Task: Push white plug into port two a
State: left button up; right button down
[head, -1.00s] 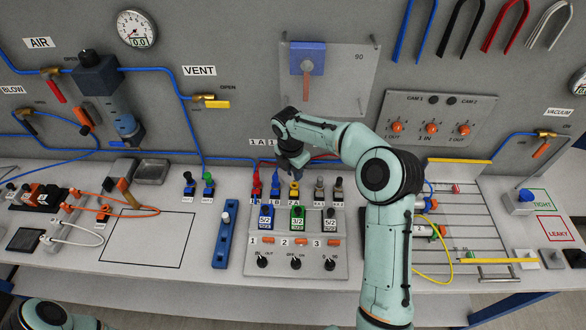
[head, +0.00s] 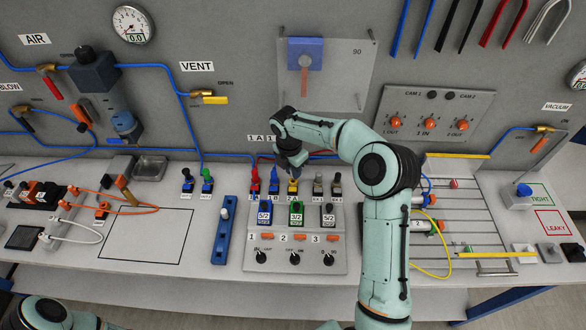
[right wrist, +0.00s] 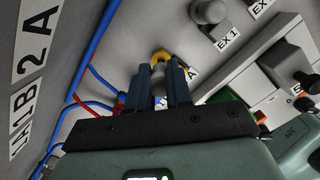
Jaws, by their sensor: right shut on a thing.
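My right gripper (head: 294,172) points down at the yellow port 2A (head: 293,188) on the valve panel. In the right wrist view, its two dark blue fingers (right wrist: 158,84) are shut on a pale grey-white plug (right wrist: 158,75). The yellow port ring (right wrist: 161,56) shows just beyond the plug, in line with it. The plug's far end is hidden, so I cannot tell whether it is seated or how deep. In the head view the plug is hidden by the gripper. My left gripper is out of view; only part of the left arm shows at the bottom left.
Red port 1A (head: 255,184) and blue port 1B (head: 273,183) stand close on the left. Grey fittings EX1 (head: 318,187) and its neighbour (head: 336,186) stand close on the right. Valves and switches sit in front. Blue and red tubes run along the wall behind.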

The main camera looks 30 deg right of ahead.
jog(key=shift+f, duration=1.3)
dwell(2.3)
jog(key=c, duration=0.5)
grip_release()
jog(key=shift+c, duration=0.2)
jog(key=shift+r, duration=0.1)
jog(key=shift+r, duration=3.6)
jog(key=shift+r, duration=0.15)
